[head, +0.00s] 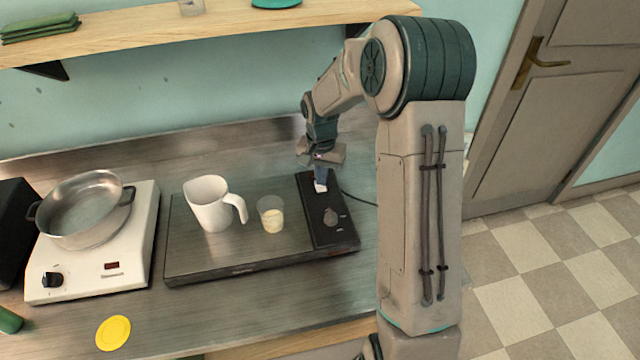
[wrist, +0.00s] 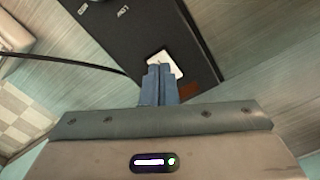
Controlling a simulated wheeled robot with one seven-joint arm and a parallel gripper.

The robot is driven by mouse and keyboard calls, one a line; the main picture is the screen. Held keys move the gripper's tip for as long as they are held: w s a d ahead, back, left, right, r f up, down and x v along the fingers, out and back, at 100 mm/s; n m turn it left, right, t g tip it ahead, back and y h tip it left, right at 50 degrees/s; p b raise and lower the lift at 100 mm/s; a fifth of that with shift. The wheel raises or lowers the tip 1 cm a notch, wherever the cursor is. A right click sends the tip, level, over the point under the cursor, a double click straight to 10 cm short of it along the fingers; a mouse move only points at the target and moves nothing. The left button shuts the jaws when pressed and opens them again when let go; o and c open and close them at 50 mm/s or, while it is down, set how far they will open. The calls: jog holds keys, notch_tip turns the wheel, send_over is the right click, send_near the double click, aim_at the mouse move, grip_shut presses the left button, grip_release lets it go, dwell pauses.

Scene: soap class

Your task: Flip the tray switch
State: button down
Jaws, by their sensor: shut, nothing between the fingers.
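The warming tray (head: 190,250) is a flat dark metal plate on the counter, with a black control panel (head: 335,232) along its right side. A white switch (head: 320,187) sits near the far end of the panel. The switch also shows in the wrist view (wrist: 174,62), partly covered by my fingers. My gripper (head: 320,172) is shut and empty, pointing down at the switch. In the wrist view my gripper (wrist: 160,70) has its fingertips over the switch; I cannot tell whether they touch it. The switch's position is hard to make out.
A white jug (head: 210,205) and a small cup (head: 271,215) with pale contents stand on the tray. A grey knob (head: 330,217) is on the panel. To the left, a pan (head: 83,215) sits on a white hotplate (head: 60,275). A shelf (head: 200,28) hangs above.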

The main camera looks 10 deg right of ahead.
aim_at(321, 188)
jog(key=shift+f+b, duration=0.75)
jog(key=shift+f, duration=0.2)
dwell(0.6)
jog(key=shift+r, duration=0.1)
jog(key=shift+r+p, duration=2.15)
jog(key=shift+r, duration=1.3)
jog(key=s+r+n+t, duration=0.2)
jog(key=s+r+n, duration=0.1)
jog(key=s+r, duration=0.85)
jog(key=s+r+n+t, duration=0.1)
jog(key=s+r+n, duration=0.1)
jog(key=s, duration=1.2)
jog(key=shift+s+n+t, duration=0.3)
jog(key=shift+s+n, duration=0.05)
jog(key=shift+n, duration=0.15)
